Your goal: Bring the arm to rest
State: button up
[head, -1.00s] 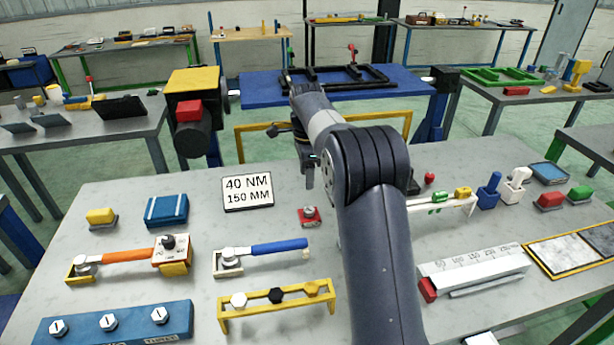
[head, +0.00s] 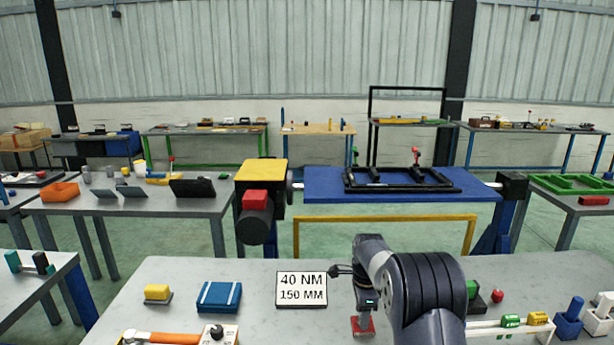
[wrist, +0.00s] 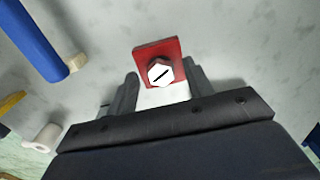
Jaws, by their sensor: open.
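My arm rises from the bottom of the head view and bends down to my gripper (head: 363,312) over the grey workbench (head: 250,270). In the wrist view my gripper (wrist: 163,85) is open, with its two dark fingers apart. Below them on the bench lies a small red block (wrist: 143,52) topped by a white hex head with a black slot (wrist: 160,72). The red block also shows in the head view (head: 362,328), just under my gripper. Nothing is seen held, and the exact height above the block is hard to tell.
A sign (head: 301,290) reading 40 NM 150 MM stands left of my gripper. A blue box (head: 219,297) and a yellow block (head: 157,293) are farther left. A rack with green and yellow pieces (head: 510,321) is at right. Behind is the blue platform (head: 320,185) with a black frame.

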jog(key=shift+r, duration=0.1)
dwell(0.4)
jog(key=shift+r, duration=0.15)
notch_tip(320, 180, up, 10)
jog(key=b, duration=0.1)
notch_tip(320, 180, down, 10)
jog(key=shift+f+p, duration=0.1)
jog(key=shift+p, duration=0.45)
jog(key=shift+f, duration=0.15)
jog(key=n, duration=0.5)
jog(key=shift+s+n, duration=0.15)
jog(key=shift+n, duration=0.25)
jog(key=n, duration=0.6)
jog(key=shift+s+d, duration=0.1)
jog(key=n, duration=0.6)
jog(key=shift+d, duration=0.15)
jog(key=n, duration=0.6)
jog(key=shift+d+p, duration=0.1)
jog(key=shift+p, duration=0.3)
